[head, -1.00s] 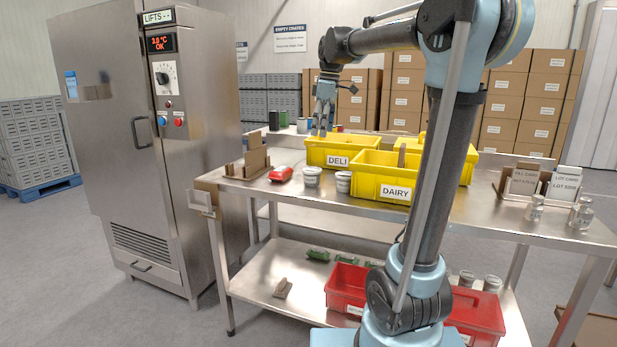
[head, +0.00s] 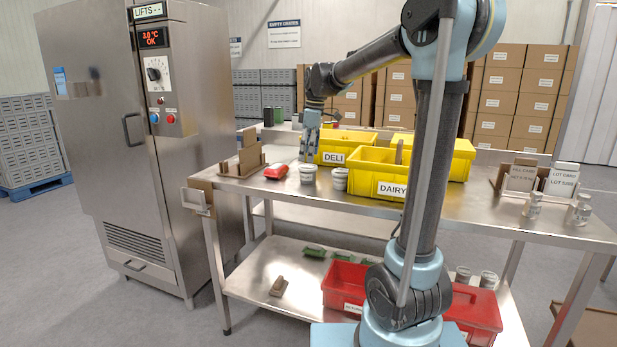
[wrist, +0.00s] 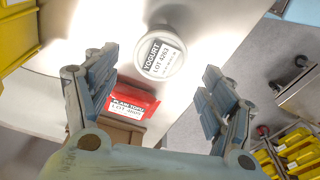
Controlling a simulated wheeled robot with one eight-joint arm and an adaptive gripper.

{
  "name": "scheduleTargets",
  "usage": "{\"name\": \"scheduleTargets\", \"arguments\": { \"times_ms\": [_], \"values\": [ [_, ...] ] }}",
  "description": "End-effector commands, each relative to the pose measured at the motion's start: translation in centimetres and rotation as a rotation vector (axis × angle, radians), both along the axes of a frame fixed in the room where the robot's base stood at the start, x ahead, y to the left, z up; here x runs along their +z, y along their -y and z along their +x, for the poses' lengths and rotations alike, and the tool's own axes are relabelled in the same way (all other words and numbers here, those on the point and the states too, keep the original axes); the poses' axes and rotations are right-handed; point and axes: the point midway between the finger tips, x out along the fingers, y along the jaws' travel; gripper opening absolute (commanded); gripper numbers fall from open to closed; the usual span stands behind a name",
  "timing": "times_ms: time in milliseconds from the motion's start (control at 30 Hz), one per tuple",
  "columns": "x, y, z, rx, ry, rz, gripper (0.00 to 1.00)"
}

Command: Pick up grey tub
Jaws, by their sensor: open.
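Two small grey-white tubs stand upright on the steel table in the head view: a left tub (head: 308,174) and a right tub (head: 339,179). In the wrist view one tub, a yogurt tub (wrist: 160,55) labelled YOGURT LOT 4263, shows between and beyond my fingertips. My gripper (head: 309,147) hangs fingers down above and behind the left tub, beside the DELI crate. In the wrist view my gripper (wrist: 157,66) is open, with nothing between its fingers.
A red packet (head: 276,171) lies left of the tubs; it also shows in the wrist view (wrist: 134,104). The yellow DELI crate (head: 334,158) and DAIRY crate (head: 366,187) stand to the right. A brown card holder (head: 240,169) stands at the table's left end.

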Motion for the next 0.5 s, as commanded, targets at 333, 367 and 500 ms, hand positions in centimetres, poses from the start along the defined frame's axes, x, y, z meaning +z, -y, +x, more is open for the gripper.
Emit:
{"name": "scheduleTargets", "arguments": {
  "times_ms": [333,367,500],
  "values": [
    [-2.7,-0.1,0.1,0.000,0.000,0.000,0.76],
    [-3.1,-0.1,0.1,0.000,0.000,0.000,0.76],
    [-4.8,-0.3,0.2,0.000,0.000,0.000,0.76]
  ]
}}
